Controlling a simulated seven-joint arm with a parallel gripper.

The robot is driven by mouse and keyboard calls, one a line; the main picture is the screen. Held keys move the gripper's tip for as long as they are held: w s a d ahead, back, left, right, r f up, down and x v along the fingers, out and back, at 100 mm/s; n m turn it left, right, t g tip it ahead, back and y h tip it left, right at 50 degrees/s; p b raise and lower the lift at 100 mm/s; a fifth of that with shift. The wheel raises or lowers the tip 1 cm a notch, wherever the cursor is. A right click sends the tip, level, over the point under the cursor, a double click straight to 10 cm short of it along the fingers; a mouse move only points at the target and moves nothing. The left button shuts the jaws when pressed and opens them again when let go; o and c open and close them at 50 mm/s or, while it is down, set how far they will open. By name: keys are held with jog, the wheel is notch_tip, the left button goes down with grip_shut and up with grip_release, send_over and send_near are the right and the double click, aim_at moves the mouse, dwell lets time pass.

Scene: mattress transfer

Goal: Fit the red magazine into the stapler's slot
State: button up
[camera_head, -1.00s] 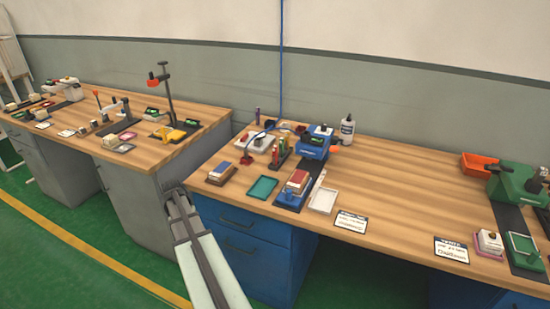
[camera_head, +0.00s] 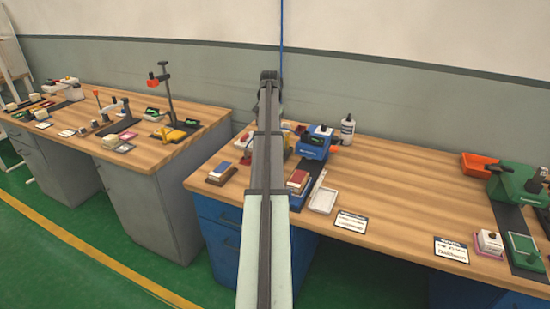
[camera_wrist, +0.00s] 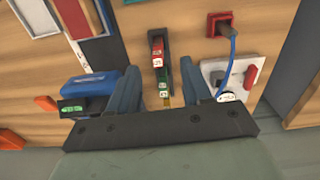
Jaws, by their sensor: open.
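My gripper (camera_wrist: 160,68) is open, its two blue-grey fingers apart on either side of a narrow dark rack (camera_wrist: 172,42) in the wrist view. The rack holds red (camera_wrist: 157,44) and green (camera_wrist: 158,62) pieces in a row; the red magazine appears to be among them. I cannot tell any finger contact. The blue stapler-like device (camera_head: 314,146) stands on the wooden desk in the head view; it also shows left of the fingers in the wrist view (camera_wrist: 92,84). Its slot is not clear. In the head view my arm hides most of the rack.
A white socket strip (camera_wrist: 213,72) and a red plug (camera_wrist: 220,24) with a blue cable lie right of the rack. A white tray (camera_head: 323,201) and a white bottle (camera_head: 347,128) are near the stapler. Label cards lie on the mostly clear desk (camera_head: 400,190) to the right.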

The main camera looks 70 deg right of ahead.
jog(key=f, duration=0.2)
jog(key=s+d+f, duration=0.1)
jog(key=f, duration=0.1)
jog(key=d+f, duration=0.1)
jog(key=f, duration=0.2)
jog(key=shift+s+f, duration=0.1)
jog(key=shift+s, duration=0.15)
jog(key=shift+w+d+f, duration=0.1)
jog(key=shift+w+f, duration=0.1)
jog(key=shift+f, duration=1.2)
jog(key=shift+w+d+f, duration=0.1)
jog(key=shift+w+f, duration=0.05)
jog(key=shift+f, duration=1.2)
grip_shut()
